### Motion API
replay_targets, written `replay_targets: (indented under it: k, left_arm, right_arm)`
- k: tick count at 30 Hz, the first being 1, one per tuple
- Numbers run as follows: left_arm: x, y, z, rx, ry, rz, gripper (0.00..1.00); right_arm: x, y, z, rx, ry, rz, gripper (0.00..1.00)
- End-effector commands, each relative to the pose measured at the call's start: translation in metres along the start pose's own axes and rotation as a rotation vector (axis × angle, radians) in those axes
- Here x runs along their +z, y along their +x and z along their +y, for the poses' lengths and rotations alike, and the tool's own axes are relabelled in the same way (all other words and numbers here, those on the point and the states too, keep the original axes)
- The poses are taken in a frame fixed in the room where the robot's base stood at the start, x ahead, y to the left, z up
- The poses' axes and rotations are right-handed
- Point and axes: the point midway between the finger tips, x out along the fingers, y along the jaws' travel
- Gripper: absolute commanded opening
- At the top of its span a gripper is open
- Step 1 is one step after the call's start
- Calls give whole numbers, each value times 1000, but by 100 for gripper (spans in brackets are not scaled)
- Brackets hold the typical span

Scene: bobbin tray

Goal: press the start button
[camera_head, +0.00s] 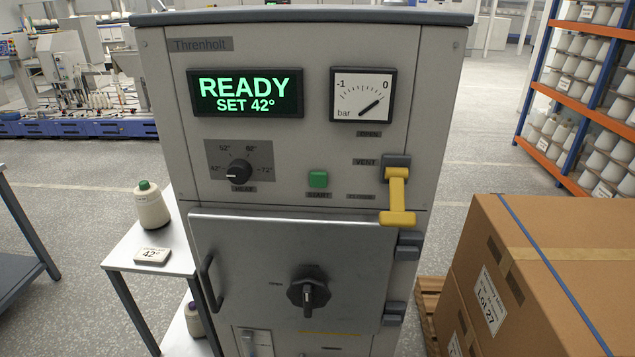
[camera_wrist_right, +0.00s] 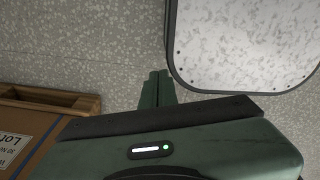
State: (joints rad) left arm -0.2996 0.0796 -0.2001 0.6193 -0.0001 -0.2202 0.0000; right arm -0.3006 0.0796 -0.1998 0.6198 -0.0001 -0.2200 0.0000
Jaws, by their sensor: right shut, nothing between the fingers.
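The green start button (camera_head: 318,179) sits on the grey machine's front panel, above the door (camera_head: 265,255) and left of the yellow vent lever (camera_head: 397,195). The display (camera_head: 246,93) reads READY, SET 42°. The knob (camera_head: 238,172) points toward the 42° mark. The gauge (camera_head: 362,95) has its needle near 0. The door looks shut, with a dark central handwheel (camera_head: 308,294). My right gripper (camera_wrist_right: 158,82) shows in the right wrist view with its fingers together, empty, above the floor and apart from the button. Neither gripper is in the head view.
Cardboard boxes (camera_head: 545,250) stand on a pallet (camera_head: 428,300) at right. A pale speckled panel (camera_wrist_right: 240,45) with a dark rim is near my right gripper.

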Motion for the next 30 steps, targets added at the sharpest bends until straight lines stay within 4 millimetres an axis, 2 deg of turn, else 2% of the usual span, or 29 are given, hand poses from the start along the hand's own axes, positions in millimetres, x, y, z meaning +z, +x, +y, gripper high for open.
replay_targets:
  k: [25, 28, 30]
  left_arm:
    - [0, 0, 0, 0, 0, 0, 100]
    - [0, -1, 0, 0, 0, 0, 100]
    - [0, -2, 0, 0, 0, 0, 100]
  right_arm:
    - [-1, 0, 3, 3, -2, 2, 0]
    - [-12, -1, 2, 2, -4, 23, 0]
    - [-28, -3, 1, 0, -6, 55, 0]
